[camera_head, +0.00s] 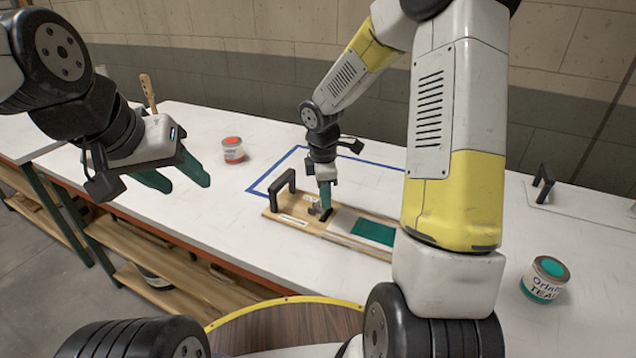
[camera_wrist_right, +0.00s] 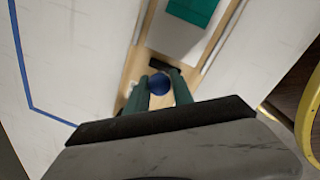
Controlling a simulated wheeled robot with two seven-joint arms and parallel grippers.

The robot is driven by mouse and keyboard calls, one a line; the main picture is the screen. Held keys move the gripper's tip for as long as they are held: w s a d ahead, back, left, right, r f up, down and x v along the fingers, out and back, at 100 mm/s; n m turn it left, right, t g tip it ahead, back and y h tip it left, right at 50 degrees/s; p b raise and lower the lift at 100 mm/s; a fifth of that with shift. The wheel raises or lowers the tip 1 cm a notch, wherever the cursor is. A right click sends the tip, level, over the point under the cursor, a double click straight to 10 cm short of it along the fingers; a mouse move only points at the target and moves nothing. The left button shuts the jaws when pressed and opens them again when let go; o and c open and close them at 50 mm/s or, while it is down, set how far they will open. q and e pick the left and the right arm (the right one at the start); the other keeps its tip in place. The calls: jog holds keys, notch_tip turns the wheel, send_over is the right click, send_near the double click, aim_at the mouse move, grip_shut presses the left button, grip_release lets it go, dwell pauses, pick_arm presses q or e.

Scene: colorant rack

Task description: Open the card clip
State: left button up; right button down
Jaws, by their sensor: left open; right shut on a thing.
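The card clip shows as a dark bar (camera_wrist_right: 165,67) across the near end of a white card with a teal patch (camera_head: 374,232), in the right wrist view. The card lies on a wooden board (camera_head: 291,222). My right gripper (camera_head: 326,203) points down at the clip, with its green fingers shut around a round blue knob (camera_wrist_right: 158,84) beside the dark bar. The fingers partly hide the clip, and I cannot tell whether its bar is lifted off the card. My left gripper (camera_head: 180,179) is open and empty, above the left part of the table.
The board has a black handle (camera_head: 283,187) at its left end. Blue tape (camera_head: 262,180) marks an area around it. My right arm hides part of the table.

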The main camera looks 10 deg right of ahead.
jog(key=shift+w+a+r+g+h, duration=0.15)
jog(key=shift+w+a+g+h, duration=0.15)
jog(key=shift+a+g+h, duration=0.25)
jog(key=shift+w+a+r+g+h, duration=0.15)
jog(key=shift+w+a+g+h, duration=0.15)
jog(key=shift+h, duration=0.35)
jog(key=shift+w+a+r+g+h, duration=0.1)
jog(key=shift+w+a+g+h, duration=0.25)
jog(key=shift+h, duration=0.3)
jog(key=shift+w+a+r+g+h, duration=0.15)
jog(key=shift+a+g+h, duration=0.2)
jog(key=shift+g+h, duration=0.25)
jog(key=shift+f, duration=0.1)
jog(key=c, duration=1.1)
grip_release()
